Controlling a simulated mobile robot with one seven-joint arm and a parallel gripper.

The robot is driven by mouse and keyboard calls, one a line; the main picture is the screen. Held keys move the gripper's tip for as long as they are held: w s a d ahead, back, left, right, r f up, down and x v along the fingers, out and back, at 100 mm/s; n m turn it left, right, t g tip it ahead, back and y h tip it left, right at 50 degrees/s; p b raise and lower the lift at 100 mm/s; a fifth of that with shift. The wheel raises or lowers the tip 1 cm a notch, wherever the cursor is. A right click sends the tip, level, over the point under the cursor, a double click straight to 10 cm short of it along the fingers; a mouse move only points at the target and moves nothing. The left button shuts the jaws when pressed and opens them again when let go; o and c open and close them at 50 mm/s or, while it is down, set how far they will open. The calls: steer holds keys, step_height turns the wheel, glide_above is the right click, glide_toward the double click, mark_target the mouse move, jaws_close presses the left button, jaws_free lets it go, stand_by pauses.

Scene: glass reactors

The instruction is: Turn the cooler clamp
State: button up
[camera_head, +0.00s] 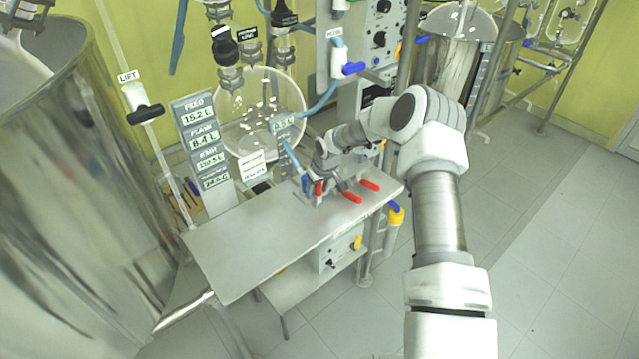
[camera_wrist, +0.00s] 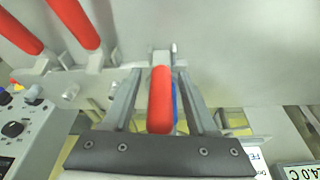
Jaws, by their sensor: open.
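Several red-handled clamps sit at the edge of the grey metal table (camera_head: 240,262). In the wrist view, one red handle (camera_wrist: 160,103) lies between the two spread fingers of my gripper (camera_wrist: 161,76), with a gap on each side. A blue part shows just behind this handle. Two more red handles (camera_wrist: 76,22) (camera_wrist: 20,34) lie to the left on metal brackets. In the head view, my gripper (camera_head: 308,187) is low over the table, beside a red handle (camera_head: 319,188); two others (camera_head: 351,197) (camera_head: 370,185) are to its right. No label marks which is the cooler clamp.
A large steel vessel (camera_head: 70,190) stands at the left. A display column (camera_head: 205,145) and a round glass flask (camera_head: 262,110) stand behind the table. A grey control panel (camera_wrist: 25,125) is close at the left in the wrist view. The table's front left is bare.

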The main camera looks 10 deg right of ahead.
steer(key=v, duration=1.7)
steer(key=shift+r+b, duration=0.2)
steer(key=shift+b, duration=0.1)
steer(key=shift+r, duration=0.1)
